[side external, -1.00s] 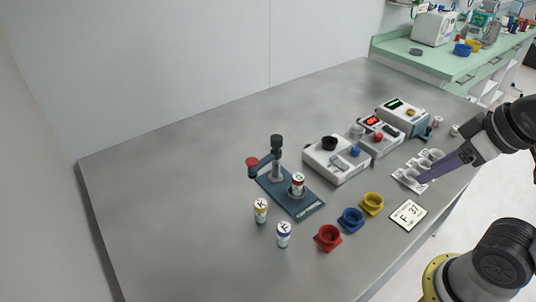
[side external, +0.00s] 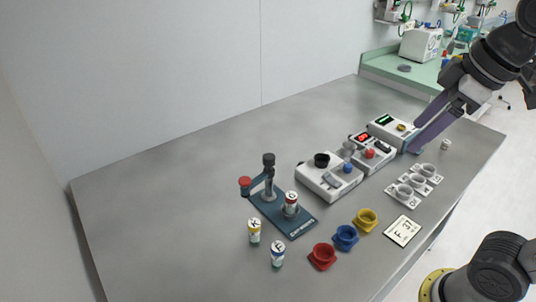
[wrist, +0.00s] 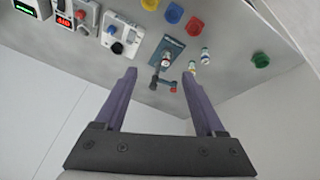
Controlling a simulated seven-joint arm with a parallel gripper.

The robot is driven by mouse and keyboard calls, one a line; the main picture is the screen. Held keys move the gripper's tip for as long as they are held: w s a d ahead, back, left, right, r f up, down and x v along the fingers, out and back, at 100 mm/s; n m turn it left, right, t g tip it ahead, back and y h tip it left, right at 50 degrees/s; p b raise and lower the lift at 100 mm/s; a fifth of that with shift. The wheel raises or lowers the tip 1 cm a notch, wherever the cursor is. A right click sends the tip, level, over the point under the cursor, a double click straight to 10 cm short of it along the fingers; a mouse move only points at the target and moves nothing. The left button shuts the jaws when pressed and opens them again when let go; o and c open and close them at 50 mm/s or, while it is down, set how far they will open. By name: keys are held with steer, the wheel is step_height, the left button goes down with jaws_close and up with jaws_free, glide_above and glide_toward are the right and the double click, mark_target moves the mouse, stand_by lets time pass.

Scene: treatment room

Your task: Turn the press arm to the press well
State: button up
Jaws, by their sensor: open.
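The press (side external: 285,217) is a dark blue base plate with an upright column (side external: 269,170) at its back. The press arm (side external: 257,187) reaches left from the column, away from the well, and ends in a red knob (side external: 245,182). A red-labelled vial (side external: 291,200) stands upright at the press well and hides most of it. In the wrist view the press (wrist: 170,50) is beyond my fingers, with the red knob (wrist: 173,89) to the right of the column. My gripper (side external: 417,135) is open and empty, raised at the right near the devices, well apart from the press; its fingers also show in the wrist view (wrist: 158,74).
Two vials, yellow-banded (side external: 254,230) and blue-banded (side external: 278,253), stand in front of the press. Red (side external: 322,256), blue (side external: 345,237) and yellow (side external: 366,219) cups, a label card (side external: 403,230) and white devices (side external: 330,180) lie to its right. The table's left is clear.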

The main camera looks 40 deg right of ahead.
steer(key=w+a+r+n+g, duration=0.1)
steer(key=w+r+n, duration=0.2)
steer(key=w+r, duration=0.45)
steer(key=n+g, duration=0.3)
steer(key=g, duration=0.1)
glide_above(269, 156)
step_height(269, 156, down, 14)
step_height(269, 156, down, 14)
steer(key=shift+r, duration=0.1)
jaws_close()
